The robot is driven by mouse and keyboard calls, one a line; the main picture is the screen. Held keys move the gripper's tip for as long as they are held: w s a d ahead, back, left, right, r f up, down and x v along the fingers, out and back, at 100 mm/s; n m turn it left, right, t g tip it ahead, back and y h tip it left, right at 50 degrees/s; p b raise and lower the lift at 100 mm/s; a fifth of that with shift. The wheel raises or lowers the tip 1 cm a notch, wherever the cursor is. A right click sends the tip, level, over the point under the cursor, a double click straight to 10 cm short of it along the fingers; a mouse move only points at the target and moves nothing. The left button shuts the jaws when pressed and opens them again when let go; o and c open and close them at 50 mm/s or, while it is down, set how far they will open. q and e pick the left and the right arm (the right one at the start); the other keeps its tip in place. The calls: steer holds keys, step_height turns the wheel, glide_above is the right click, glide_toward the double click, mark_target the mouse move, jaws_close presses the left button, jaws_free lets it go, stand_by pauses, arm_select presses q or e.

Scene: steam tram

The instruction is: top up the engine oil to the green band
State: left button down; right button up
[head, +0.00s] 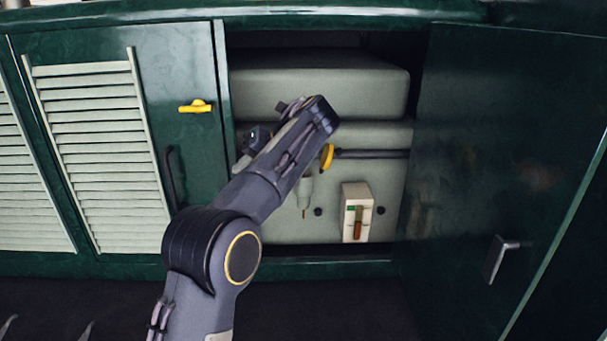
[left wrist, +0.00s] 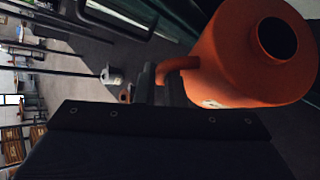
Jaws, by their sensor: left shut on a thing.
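An oil gauge (head: 357,213) is on the pale engine casing in the open compartment. It has a green band near the top and a brown-red column below it. My left gripper (left wrist: 163,84) is shut on the bent handle of an orange can (left wrist: 235,65), seen in the left wrist view. The can's round dark opening faces the camera. In the head view my left arm hides the can and most of the hand. A small yellow part (head: 327,157) shows just right of the arm, beside a dark horizontal pipe. The right gripper is out of view.
The dark green door (head: 490,150) stands open at the right. A closed louvred door (head: 100,150) with a yellow latch (head: 196,106) is at the left. A pale tap-like fitting (head: 305,190) hangs below my arm. The left wrist view also shows open floor behind.

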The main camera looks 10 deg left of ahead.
arm_select(q)
steer(key=shift+w+d+r, duration=0.15)
steer(key=shift+r, duration=0.4)
stand_by(1.1)
steer(key=shift+w+d+r+m+g+y, duration=0.1)
steer(key=shift+w+r+m+g+y, duration=0.25)
steer(key=shift+r, duration=0.2)
steer(key=shift+d+r, duration=0.1)
steer(key=shift+r, duration=0.15)
steer(key=shift+f, duration=0.1)
stand_by(2.4)
steer(key=shift+s+f+b, duration=0.25)
steer(key=shift+f+b, duration=0.15)
steer(key=shift+b, duration=0.35)
stand_by(0.5)
